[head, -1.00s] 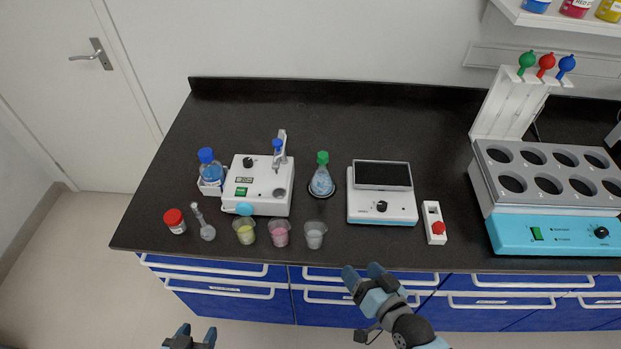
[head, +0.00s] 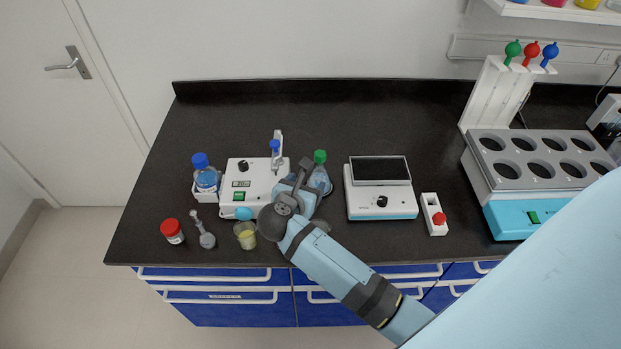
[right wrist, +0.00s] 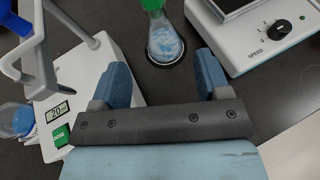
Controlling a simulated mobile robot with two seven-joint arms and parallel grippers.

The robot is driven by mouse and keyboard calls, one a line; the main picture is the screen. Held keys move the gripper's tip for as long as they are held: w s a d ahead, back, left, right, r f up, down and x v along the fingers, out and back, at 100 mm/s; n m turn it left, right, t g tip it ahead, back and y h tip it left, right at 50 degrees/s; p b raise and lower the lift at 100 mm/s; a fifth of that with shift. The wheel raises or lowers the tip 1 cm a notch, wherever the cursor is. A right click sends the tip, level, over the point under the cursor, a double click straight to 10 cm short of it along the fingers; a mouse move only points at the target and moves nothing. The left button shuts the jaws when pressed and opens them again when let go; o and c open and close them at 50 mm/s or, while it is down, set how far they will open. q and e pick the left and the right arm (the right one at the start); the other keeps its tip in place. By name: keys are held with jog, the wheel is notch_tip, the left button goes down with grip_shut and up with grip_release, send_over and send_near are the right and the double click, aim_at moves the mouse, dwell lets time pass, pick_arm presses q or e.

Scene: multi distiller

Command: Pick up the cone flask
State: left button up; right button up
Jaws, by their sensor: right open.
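The cone flask (head: 321,181), clear with blue liquid and a green stopper, stands upright on a dark round base, between two white devices. In the right wrist view the flask (right wrist: 165,42) stands just beyond the gap between my fingers, not touching them. My right gripper (right wrist: 162,76) is open and empty. In the head view my right gripper (head: 300,194) is beside the flask, on its near left side, and hides part of its lower body. My left gripper is out of view.
A white device with a blue-capped part (head: 237,186) is close left of my right gripper. A device with a dark screen (head: 380,190) is to the right.

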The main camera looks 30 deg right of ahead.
aim_at(318, 168)
jog(key=p+x, duration=0.1)
jog(key=x, duration=0.6)
jog(key=shift+d+r, duration=0.15)
jog(key=p+x, duration=0.2)
jog(key=x, duration=0.3)
jog(key=shift+w, duration=0.35)
jog(key=shift+c, duration=0.5)
grip_shut()
